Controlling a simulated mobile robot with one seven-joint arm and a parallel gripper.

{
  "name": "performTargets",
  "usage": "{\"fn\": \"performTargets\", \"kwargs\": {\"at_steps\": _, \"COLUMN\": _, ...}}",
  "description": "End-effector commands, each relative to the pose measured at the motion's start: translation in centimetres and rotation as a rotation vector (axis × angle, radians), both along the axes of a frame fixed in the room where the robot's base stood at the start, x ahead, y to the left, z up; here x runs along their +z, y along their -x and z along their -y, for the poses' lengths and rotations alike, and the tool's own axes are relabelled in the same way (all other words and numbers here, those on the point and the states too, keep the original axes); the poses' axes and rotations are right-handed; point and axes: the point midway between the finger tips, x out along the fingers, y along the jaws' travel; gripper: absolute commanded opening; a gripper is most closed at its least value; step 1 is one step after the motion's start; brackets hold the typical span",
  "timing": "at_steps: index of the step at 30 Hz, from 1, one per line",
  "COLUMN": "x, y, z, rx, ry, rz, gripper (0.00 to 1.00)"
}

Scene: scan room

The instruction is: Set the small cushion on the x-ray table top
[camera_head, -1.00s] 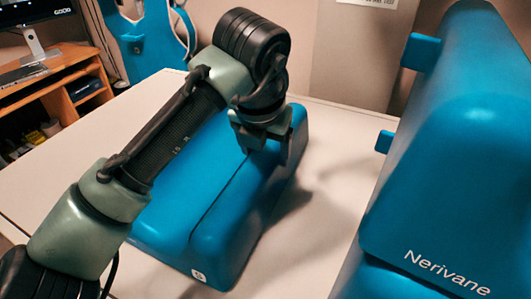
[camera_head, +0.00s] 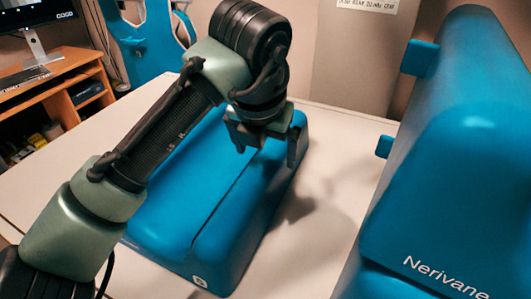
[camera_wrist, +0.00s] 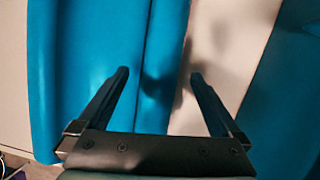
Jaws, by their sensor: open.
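A blue padded block (camera_head: 178,192) with rounded edges and a long dark seam lies on the white table top (camera_head: 325,215). It also shows in the wrist view (camera_wrist: 90,45). It is the only cushion-like thing I see on the table; I cannot tell whether it is one piece or two. My gripper (camera_head: 267,152) is over its far right part, fingers pointing down. In the wrist view my gripper (camera_wrist: 160,73) is open with nothing held; the fingers straddle the block's right edge, one over the blue, one over the white. I cannot tell their height above it.
A large blue machine (camera_head: 450,190) marked "Nerivane" stands close on the right, with small blue tabs on its side. A wooden desk (camera_head: 55,78) with a monitor and a blue chair (camera_head: 150,45) are behind left. Bare white table lies between block and machine.

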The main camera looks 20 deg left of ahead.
Motion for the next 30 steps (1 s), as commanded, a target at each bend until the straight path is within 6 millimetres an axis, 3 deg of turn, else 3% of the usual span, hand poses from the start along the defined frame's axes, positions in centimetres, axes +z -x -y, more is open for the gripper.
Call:
{"fn": "performTargets", "kwargs": {"at_steps": 6, "x": 4.8, "y": 1.7, "z": 0.4, "rx": 0.0, "ry": -0.002, "rz": 0.003, "gripper": 1.0}}
{"fn": "performTargets", "kwargs": {"at_steps": 12, "x": 7.8, "y": 3.0, "z": 0.7, "rx": -0.001, "ry": -0.001, "rz": 0.002, "gripper": 1.0}}
{"fn": "performTargets", "kwargs": {"at_steps": 18, "x": 8.9, "y": 3.5, "z": 0.8, "rx": 0.0, "ry": -0.001, "rz": 0.0, "gripper": 1.0}}
{"fn": "performTargets", "kwargs": {"at_steps": 30, "x": 8.9, "y": 3.5, "z": 0.8, "rx": 0.0, "ry": -0.001, "rz": 0.0, "gripper": 1.0}}
